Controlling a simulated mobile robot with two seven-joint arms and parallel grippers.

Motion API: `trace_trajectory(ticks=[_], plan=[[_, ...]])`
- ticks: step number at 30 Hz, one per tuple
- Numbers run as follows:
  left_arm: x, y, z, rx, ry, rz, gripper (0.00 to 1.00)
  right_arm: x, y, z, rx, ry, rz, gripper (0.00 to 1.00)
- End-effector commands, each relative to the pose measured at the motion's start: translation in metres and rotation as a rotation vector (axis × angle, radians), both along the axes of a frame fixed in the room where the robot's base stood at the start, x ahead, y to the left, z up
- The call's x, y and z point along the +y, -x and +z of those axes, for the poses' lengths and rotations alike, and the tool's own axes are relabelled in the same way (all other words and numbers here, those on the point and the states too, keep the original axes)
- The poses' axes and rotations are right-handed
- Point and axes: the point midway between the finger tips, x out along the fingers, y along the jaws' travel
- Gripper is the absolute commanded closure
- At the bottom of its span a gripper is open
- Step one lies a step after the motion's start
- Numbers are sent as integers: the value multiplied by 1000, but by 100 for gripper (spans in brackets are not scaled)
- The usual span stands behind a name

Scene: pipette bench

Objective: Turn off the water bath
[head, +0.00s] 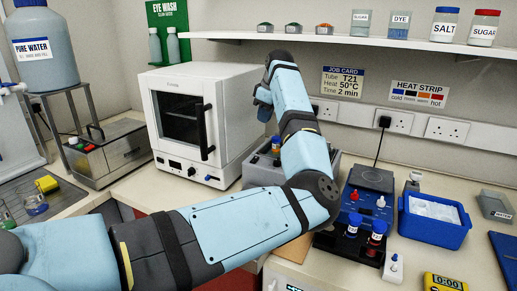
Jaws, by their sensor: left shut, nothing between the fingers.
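A grey box-shaped unit (258,178) stands right of the white oven, with small dark controls on its front; it looks like the water bath, though I read no label on it. A blue-capped tube (275,148) stands up at its top. My left arm hides its right part. My left gripper (264,113) is shut and empty above this unit, apart from it, close to the oven's right side. Whether the unit is on or off cannot be seen. My right gripper is out of view.
The white oven (228,92) is close on the left. A steel box with a handle (122,152) stands further left. A blue device (372,182), a tube rack (340,243) and a blue tub (432,229) stand right of my arm. A shelf (400,41) runs above.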

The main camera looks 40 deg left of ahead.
Motion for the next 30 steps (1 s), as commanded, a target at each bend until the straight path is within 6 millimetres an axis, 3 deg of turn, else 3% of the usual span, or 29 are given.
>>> trace_trajectory(ticks=[5, 21, 30], plan=[[5, 1, -17, 2, 0, 1, 100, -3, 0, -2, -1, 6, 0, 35], [29, 0, -118, 1, 2, -2, 100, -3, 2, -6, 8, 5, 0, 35], [30, -2, -136, 0, 1, 0, 100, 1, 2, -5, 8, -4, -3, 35]])
